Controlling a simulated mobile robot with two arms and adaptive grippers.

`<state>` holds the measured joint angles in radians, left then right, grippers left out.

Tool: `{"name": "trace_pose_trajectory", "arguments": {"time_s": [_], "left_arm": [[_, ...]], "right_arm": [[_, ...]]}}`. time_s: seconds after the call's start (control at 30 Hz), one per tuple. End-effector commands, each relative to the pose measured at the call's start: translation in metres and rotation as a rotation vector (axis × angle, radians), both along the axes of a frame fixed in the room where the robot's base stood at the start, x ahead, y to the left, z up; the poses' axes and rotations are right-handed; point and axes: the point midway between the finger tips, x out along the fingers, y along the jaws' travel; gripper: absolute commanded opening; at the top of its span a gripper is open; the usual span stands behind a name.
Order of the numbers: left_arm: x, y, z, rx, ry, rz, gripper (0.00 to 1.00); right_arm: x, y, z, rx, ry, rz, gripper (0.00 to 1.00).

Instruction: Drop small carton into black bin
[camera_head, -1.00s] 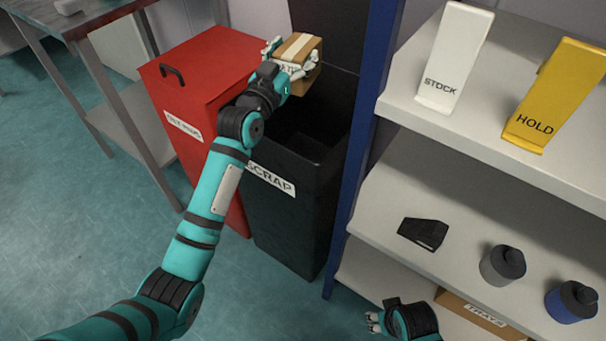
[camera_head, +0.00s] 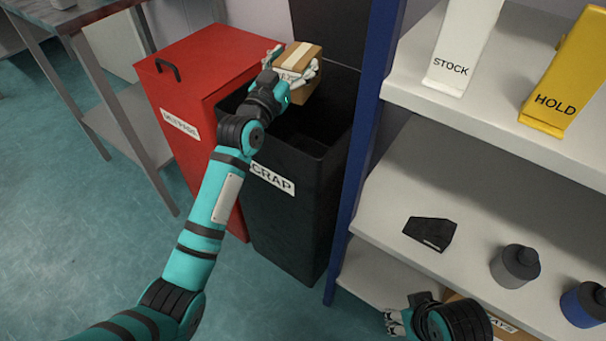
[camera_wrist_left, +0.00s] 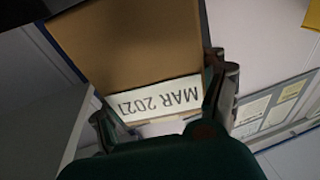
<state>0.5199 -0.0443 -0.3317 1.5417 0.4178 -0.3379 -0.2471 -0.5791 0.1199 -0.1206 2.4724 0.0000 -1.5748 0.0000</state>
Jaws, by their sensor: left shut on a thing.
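The small carton (camera_head: 302,66) is brown with a pale tape strip along its top. In the left wrist view the carton (camera_wrist_left: 135,45) fills the upper middle and shows a white label reading "MAR 2021". My left gripper (camera_head: 290,76) is shut on the carton and holds it over the back part of the black bin. The black bin (camera_head: 290,225) is open at the top and carries a "SCRAP" label, partly covered by my left arm. My right gripper (camera_head: 393,322) is at the bottom edge by the shelf; its finger gap is too small to judge.
A red bin (camera_head: 190,85) with a black handle stands left of the black bin. A blue post (camera_head: 358,160) and a shelf unit (camera_head: 490,130) with "STOCK" and "HOLD" signs stand at the right. A metal table (camera_head: 120,110) is at the far left.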

Motion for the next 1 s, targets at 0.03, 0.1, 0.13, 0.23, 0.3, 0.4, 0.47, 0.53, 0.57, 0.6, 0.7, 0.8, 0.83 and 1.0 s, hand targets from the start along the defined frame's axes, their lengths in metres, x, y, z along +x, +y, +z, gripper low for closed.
{"name": "trace_pose_trajectory", "arguments": {"time_s": [0.03,0.1,0.13,0.23,0.3,0.4,0.47,0.53,0.57,0.6,0.7,0.8,0.83,1.0], "left_arm": [[0.0,0.0,0.002,-0.002,-0.004,0.0,0.2],[0.0,0.0,0.002,-0.002,-0.004,0.0,0.2],[0.0,0.0,0.002,-0.002,-0.004,0.0,0.2],[0.0,0.0,0.002,-0.002,-0.004,0.0,0.2],[0.0,0.0,0.002,-0.002,-0.004,0.0,0.2],[0.0,0.0,0.002,-0.002,-0.004,0.0,0.84],[0.0,0.0,0.001,-0.002,-0.004,0.0,0.91],[0.0,0.0,0.001,-0.001,-0.003,0.0,1.0],[0.0,0.0,0.001,-0.001,-0.003,0.0,1.0],[0.0,0.0,0.001,-0.001,-0.002,0.0,1.0],[0.0,0.0,0.0,0.0,-0.001,0.0,1.0],[0.0,0.0,-0.001,0.001,0.003,0.0,1.0],[0.0,0.0,0.001,0.001,0.002,0.0,1.0],[0.0,0.0,0.024,-0.001,-0.005,0.0,1.0]], "right_arm": [[0.0,0.0,0.001,0.0,-0.001,0.0,0.4],[-0.001,0.0,0.002,-0.001,-0.001,0.0,0.4],[-0.001,0.0,0.002,-0.001,-0.001,0.0,0.4],[-0.001,0.0,0.002,-0.001,-0.001,0.0,0.4],[-0.001,0.0,0.002,-0.001,-0.001,0.0,0.4],[-0.001,0.0,0.002,-0.001,-0.001,0.0,0.4],[-0.001,0.0,0.002,-0.001,-0.001,0.0,0.4],[-0.001,0.0,0.002,-0.001,0.0,0.0,0.4],[-0.001,0.0,0.002,-0.001,0.0,0.0,0.4],[-0.001,0.0,0.002,-0.001,0.0,0.0,0.4],[-0.001,0.0,0.002,-0.001,0.0,0.0,0.4],[0.0,0.0,0.002,0.0,-0.002,0.0,0.4],[0.0,0.0,0.002,0.0,-0.002,0.0,0.4],[0.0,0.0,0.002,0.0,-0.002,0.0,0.4]]}}
